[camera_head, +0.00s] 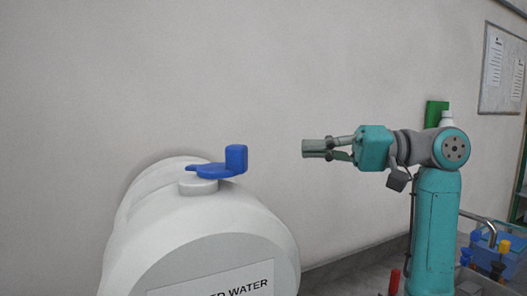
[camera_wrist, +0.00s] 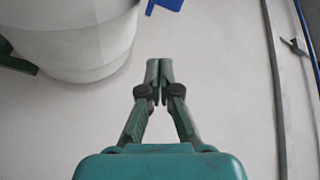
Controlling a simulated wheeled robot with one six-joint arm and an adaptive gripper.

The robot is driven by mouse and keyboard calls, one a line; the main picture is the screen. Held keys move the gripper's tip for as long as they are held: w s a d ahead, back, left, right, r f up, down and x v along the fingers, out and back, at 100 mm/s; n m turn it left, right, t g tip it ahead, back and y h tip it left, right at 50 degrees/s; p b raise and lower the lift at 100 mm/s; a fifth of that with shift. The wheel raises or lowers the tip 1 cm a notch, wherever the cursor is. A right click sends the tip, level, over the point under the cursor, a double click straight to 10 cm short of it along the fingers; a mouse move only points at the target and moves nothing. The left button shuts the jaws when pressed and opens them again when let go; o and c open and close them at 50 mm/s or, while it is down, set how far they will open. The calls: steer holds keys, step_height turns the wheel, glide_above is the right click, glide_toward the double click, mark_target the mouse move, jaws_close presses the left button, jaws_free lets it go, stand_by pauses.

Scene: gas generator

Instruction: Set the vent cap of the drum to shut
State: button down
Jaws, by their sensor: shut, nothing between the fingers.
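The white drum (camera_head: 200,225) lies at the lower left of the head view, with a label partly reading "WATER" on its front. Its blue vent cap (camera_head: 215,168) sits on a short white neck on top, with a raised block at its right end. I cannot tell from its look whether it is open or shut. My gripper (camera_head: 304,148) is shut and empty, to the right of the cap and clearly apart from it. In the wrist view, my gripper (camera_wrist: 159,64) has its fingertips together, the drum (camera_wrist: 75,40) is at upper left, and a blue part of the cap (camera_wrist: 165,4) shows at the top edge.
A plain grey wall (camera_head: 250,70) stands behind. A notice board (camera_head: 502,70) hangs at the upper right. A blue box (camera_head: 490,252) with coloured handles stands at the lower right. Between cap and gripper the space looks free.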

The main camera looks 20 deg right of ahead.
steer(key=w+a+m, duration=0.1)
steer(key=a, duration=0.2)
steer(key=w+a+m, duration=0.1)
steer(key=a, duration=0.2)
steer(key=w+a+m, duration=0.2)
steer(key=a, duration=0.1)
steer(key=shift+f+g+y, duration=0.1)
steer(key=shift+g+y, duration=0.2)
steer(key=shift+g, duration=0.1)
steer(key=shift+s+a, duration=0.45)
steer(key=shift+a, duration=0.05)
